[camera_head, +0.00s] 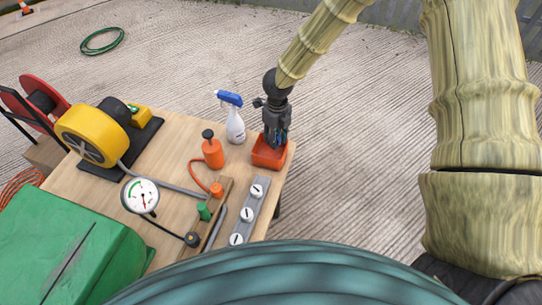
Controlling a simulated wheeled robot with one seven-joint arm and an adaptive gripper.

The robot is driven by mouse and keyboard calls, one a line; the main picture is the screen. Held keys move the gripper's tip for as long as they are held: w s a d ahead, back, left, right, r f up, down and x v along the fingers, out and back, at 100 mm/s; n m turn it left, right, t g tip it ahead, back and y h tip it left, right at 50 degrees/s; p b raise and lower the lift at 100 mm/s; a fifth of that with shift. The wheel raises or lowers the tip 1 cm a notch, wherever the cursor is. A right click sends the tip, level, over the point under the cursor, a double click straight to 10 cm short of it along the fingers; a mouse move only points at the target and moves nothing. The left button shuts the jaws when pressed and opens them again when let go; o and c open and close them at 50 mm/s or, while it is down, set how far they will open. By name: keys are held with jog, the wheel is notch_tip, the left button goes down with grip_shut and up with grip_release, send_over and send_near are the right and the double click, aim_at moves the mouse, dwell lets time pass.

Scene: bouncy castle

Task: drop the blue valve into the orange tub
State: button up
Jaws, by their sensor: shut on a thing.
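The orange tub (267,162) is a small square red-orange box at the far right corner of the wooden table. My gripper (276,140) points down over the tub, its fingertips at or just above the opening. It is shut on the blue valve (283,137), of which only a small blue patch shows at the fingers. The fingers hide most of the valve, and I cannot tell whether it is inside the tub's rim.
A white spray bottle with a blue head (234,118) and an orange pump bottle (212,152) stand left of the tub. A grey strip with white knobs (248,212) lies nearer. A yellow blower (92,134), gauge (141,195) and green bundle (70,255) fill the left.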

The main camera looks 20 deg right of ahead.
jog(key=shift+f+b, duration=0.4)
jog(key=shift+f, duration=0.35)
jog(key=o, duration=1)
notch_tip(320, 180, up, 12)
jog(key=shift+d, duration=0.1)
jog(key=shift+f, duration=0.1)
